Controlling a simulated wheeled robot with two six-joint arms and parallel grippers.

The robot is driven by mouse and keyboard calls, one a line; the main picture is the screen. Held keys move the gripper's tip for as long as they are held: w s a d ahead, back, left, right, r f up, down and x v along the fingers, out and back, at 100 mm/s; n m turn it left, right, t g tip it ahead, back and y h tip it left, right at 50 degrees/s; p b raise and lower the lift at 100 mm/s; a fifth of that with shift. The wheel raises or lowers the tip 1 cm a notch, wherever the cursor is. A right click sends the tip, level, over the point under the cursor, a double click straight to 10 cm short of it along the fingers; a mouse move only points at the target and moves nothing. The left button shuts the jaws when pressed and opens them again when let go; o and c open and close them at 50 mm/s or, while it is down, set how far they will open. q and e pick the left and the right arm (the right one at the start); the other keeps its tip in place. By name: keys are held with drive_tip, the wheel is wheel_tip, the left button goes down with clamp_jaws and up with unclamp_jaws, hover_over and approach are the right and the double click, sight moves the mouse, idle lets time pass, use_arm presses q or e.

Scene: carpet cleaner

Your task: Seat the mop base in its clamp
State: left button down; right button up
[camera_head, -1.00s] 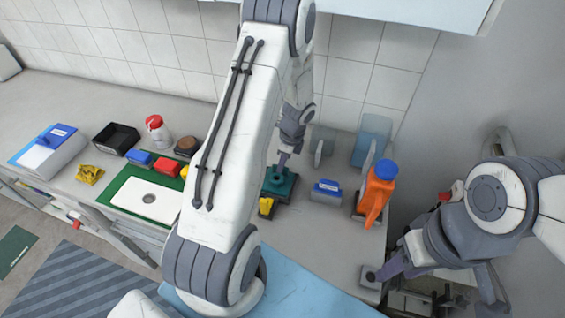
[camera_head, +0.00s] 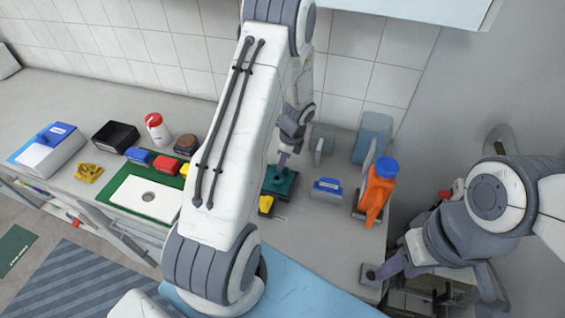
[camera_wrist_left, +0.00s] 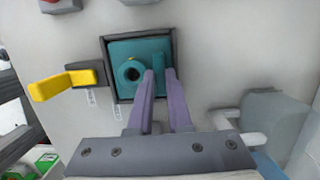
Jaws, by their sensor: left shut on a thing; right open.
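The teal mop base (camera_head: 271,181) is a square plate with a round socket and an upright rib. In the left wrist view the mop base (camera_wrist_left: 122,50) lies within the outline of a dark square clamp frame (camera_wrist_left: 109,92). I cannot tell how deep it sits. A yellow clamp lever (camera_wrist_left: 62,85) on a dark block sticks out left of the frame, clear of the plate; it also shows in the head view (camera_head: 266,204). My left gripper (camera_wrist_left: 160,73) is shut on the rib. My right gripper (camera_head: 432,290) is open and empty, off the counter's right end.
A blue-handled grey block (camera_head: 327,191) and an orange bottle with a blue cap (camera_head: 376,190) stand right of the clamp. Left are a green-edged tray (camera_head: 112,190), coloured blocks, a black bin (camera_head: 115,137) and a white bottle with a red cap (camera_head: 157,130). My left arm hides the middle counter.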

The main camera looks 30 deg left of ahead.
use_arm(q)
drive_tip(key=shift+f, duration=0.1)
drive_tip(key=shift+c, duration=1)
unclamp_jaws()
drive_tip(key=shift+w+d+r+p, duration=0.1)
drive_tip(key=shift+d+r+p, duration=0.1)
drive_tip(key=shift+r+p, duration=0.95)
drive_tip(key=shift+w+d+r+p, duration=0.1)
drive_tip(key=shift+d+r+p, duration=0.15)
drive_tip(key=shift+r+p, duration=0.85)
drive_tip(key=shift+d+r+p, duration=0.2)
drive_tip(key=shift+r+p, duration=0.8)
drive_tip(key=shift+r, duration=0.25)
